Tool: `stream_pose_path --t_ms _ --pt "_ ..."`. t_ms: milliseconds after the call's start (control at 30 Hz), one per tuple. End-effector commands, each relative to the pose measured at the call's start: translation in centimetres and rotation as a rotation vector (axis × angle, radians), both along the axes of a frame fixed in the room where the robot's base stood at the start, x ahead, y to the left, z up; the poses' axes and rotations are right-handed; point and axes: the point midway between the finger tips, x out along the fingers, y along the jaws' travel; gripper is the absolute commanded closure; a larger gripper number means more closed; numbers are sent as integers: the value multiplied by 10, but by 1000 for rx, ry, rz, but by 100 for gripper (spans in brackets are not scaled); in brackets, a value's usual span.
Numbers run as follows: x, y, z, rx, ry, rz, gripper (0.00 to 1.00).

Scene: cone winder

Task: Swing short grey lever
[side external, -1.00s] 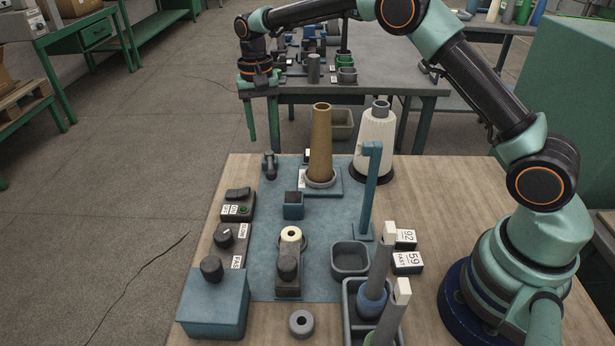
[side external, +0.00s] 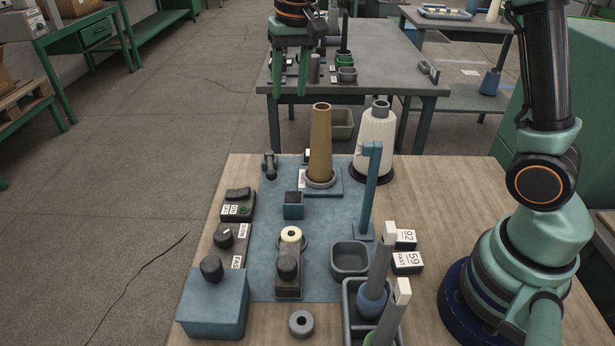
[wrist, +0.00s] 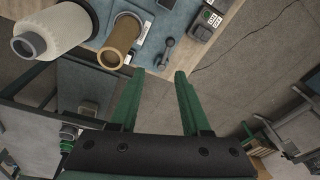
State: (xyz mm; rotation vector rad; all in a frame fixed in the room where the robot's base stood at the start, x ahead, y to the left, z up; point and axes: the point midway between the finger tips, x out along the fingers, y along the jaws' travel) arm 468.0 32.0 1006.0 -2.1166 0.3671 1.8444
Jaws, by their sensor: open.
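The short grey lever (side external: 269,164) stands at the far left edge of the blue mat, left of the brown cone. In the wrist view the lever (wrist: 166,54) shows a round knob and lies just beyond the fingertips. My gripper (side external: 290,92) is open and empty, its green fingers pointing down. In the side view it appears above and beyond the lever, against the back table. In the wrist view the open fingers (wrist: 158,75) spread apart with nothing between them. The gripper is apart from the lever.
The brown cone (side external: 320,142) and a white yarn cone (side external: 376,140) stand right of the lever. A switch box (side external: 237,205) and a blue box with a dark knob (side external: 212,303) line the left edge. A blue post (side external: 371,185) rises at right. The floor left of the bench is clear.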

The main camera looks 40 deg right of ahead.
Motion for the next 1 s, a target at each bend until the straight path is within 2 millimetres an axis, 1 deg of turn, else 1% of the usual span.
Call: stream_pose_path --t_ms 33,200,500,700,1000 --pt "-5 -2 5 -1 -13 11 53" --pt "-24 -6 16 -7 -48 49 53" --pt "-50 -11 27 -19 -98 107 53" --pt "-58 -13 29 -22 -111 123 53" --pt "-58 -13 29 -22 -112 124 53"
